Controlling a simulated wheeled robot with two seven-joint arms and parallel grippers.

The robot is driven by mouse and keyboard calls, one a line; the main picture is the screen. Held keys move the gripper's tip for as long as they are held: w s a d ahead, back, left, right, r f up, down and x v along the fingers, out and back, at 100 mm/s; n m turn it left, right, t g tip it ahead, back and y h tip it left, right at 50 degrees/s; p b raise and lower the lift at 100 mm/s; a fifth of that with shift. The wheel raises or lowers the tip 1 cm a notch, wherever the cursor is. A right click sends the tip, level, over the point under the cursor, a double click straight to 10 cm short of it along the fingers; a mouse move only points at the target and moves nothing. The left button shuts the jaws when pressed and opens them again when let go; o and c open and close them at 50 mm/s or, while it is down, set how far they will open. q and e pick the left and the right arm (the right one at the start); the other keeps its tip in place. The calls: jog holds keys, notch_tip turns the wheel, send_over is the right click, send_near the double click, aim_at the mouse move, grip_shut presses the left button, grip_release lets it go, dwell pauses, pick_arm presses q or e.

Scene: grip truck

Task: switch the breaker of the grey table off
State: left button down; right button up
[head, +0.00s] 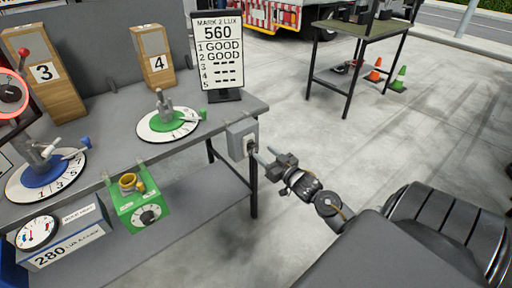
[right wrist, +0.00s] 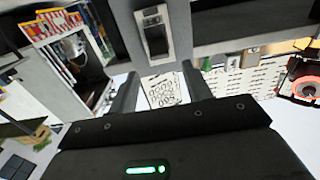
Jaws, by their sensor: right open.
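The grey table (head: 225,170) fills the left and middle of the head view. The breaker (head: 240,138), a light grey box, is fixed at the table's right end. In the right wrist view the breaker (right wrist: 153,32) shows a dark upright slot with a paler switch piece in it; I cannot tell its position for sure. My right gripper (head: 264,155) is open and empty, its fingertips close to the breaker's front. In the right wrist view its two fingers (right wrist: 159,80) stand apart below the breaker; contact is not clear. My left gripper is not in view.
On the table stand a blue dial (head: 42,178), a green dial (head: 172,124), wooden blocks numbered 3 (head: 62,98) and 4 (head: 153,42), and a black-framed sign (head: 221,60). A second table (head: 345,28) stands behind.

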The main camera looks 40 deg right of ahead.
aim_at(255, 146)
jog(key=w, duration=0.5)
jog(key=shift+w, duration=0.4)
jog(key=shift+c, duration=0.3)
jog(key=shift+f, duration=0.1)
jog(key=c, duration=0.9)
